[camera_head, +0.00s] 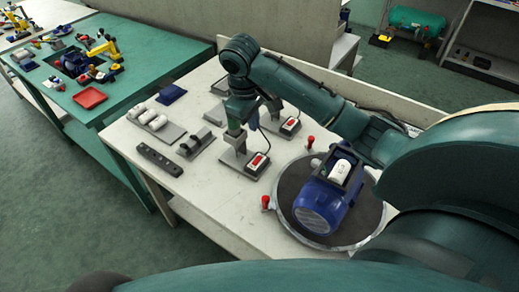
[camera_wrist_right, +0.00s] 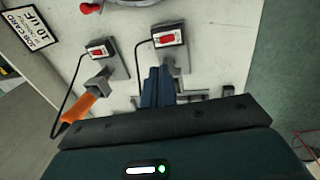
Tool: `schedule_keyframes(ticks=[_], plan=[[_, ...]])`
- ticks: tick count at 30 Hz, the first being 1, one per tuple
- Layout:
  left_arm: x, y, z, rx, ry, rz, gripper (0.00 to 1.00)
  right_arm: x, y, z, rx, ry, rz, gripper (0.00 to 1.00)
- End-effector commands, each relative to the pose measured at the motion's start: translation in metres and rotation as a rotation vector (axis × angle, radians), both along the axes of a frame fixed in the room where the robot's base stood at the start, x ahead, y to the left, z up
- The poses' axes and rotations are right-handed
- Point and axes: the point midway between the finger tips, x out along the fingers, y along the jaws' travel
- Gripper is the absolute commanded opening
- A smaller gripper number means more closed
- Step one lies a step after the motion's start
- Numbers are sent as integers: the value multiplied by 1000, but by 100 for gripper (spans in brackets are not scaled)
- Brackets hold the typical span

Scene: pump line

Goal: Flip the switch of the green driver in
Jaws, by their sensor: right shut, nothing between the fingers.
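My right gripper (camera_head: 240,128) is shut and empty, pointing down over the front driver stand (camera_head: 236,156). Its blue fingers (camera_wrist_right: 159,86) show just below the right-hand switch box in the wrist view. That grey box (camera_wrist_right: 170,38) has a red rocker and a black cable; it is the front switch box (camera_head: 258,162) in the head view. I cannot tell which way its rocker is tipped. The green driver cannot be made out clearly; my gripper covers that place. A second switch box (camera_wrist_right: 100,50) is beside an orange-handled driver (camera_wrist_right: 80,107). My left gripper is not in view.
A blue pump (camera_head: 321,204) sits on a round turntable (camera_head: 285,185) with red knobs, right of the stands. A dark bar with holes (camera_head: 158,160) and a tray of white cylinders (camera_head: 172,134) lie left. A second switch box (camera_head: 290,127) is behind.

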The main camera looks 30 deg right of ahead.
Motion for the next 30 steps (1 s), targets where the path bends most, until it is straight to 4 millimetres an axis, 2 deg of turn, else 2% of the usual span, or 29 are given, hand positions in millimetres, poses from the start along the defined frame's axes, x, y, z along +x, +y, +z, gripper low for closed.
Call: schedule_keyframes(ticks=[5,18,21,25,30], plan=[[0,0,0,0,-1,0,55,0,-3,-15,-1,4,-2,0],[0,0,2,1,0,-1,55,6,-18,-102,-2,5,-1,0],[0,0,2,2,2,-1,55,8,-21,-117,0,3,-2,0],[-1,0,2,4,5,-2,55,9,-24,-130,-1,3,-1,0],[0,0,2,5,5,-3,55,10,-25,-137,0,1,0,0]])
